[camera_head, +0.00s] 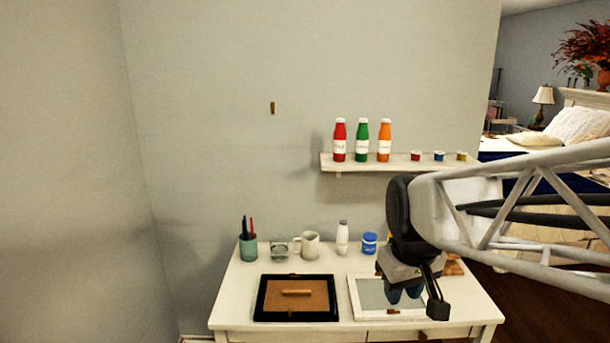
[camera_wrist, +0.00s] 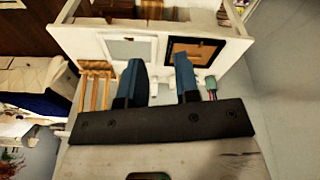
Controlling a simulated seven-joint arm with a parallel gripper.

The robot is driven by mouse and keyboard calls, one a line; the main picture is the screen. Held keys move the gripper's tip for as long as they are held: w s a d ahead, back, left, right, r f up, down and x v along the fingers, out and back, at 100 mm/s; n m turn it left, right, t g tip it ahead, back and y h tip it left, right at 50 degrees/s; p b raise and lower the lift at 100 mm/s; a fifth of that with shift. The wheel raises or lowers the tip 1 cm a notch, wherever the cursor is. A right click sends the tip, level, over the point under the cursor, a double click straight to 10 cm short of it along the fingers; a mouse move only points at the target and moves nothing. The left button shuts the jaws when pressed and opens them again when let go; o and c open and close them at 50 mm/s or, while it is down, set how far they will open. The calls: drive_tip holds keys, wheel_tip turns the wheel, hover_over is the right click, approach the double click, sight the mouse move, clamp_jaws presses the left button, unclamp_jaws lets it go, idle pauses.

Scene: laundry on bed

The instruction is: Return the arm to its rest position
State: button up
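My gripper (camera_head: 403,296) hangs from the arm over the right part of the white table (camera_head: 235,300), in front of the white-framed grey panel (camera_head: 372,295). In the wrist view, my gripper's two blue fingers (camera_wrist: 158,70) stand apart with nothing held between them. The arm reaches in from the right edge of the head view. The fingers and wrist hide part of the panel and the objects behind them.
A black-framed brown board (camera_head: 296,278) lies left of the panel. A pen cup (camera_head: 248,247), a pitcher (camera_head: 308,245), a white bottle (camera_head: 342,238) and a blue jar (camera_head: 369,243) line the table's back. A wall shelf (camera_head: 400,167) with bottles and small cups is above.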

drive_tip(key=s+d+f+m, duration=0.1)
drive_tip(key=s+f+m, duration=0.2)
drive_tip(key=s, duration=0.9)
drive_tip(key=shift+d, duration=0.35)
idle(0.4)
